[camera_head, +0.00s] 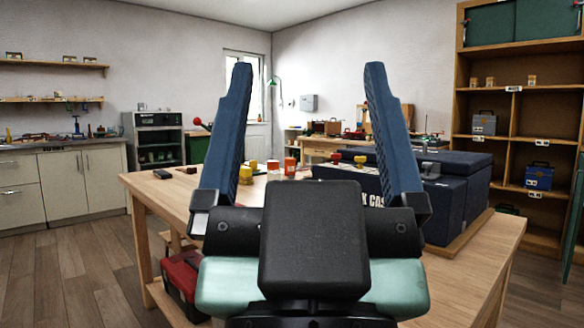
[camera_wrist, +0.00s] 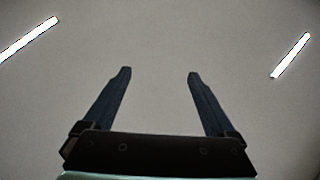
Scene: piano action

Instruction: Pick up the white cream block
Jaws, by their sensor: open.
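My gripper (camera_head: 309,72) is raised in front of the head camera, its two blue fingers wide apart with nothing between them. In the wrist view my gripper (camera_wrist: 159,74) is also open and empty, against a plain grey ceiling. The wooden table (camera_head: 455,272) stands beyond and below my gripper. I cannot clearly make out a white cream block. Small items on the table behind the fingers are partly hidden by my gripper, and a pale patch among them is too small to identify.
A dark blue case (camera_head: 462,203) fills the table's right side. Small yellow (camera_head: 253,167) and orange-red (camera_head: 290,167) items stand near the middle. A dark flat item (camera_head: 162,174) lies at the left. A red toolbox (camera_head: 181,279) sits below the table. Shelves (camera_head: 513,118) stand at right.

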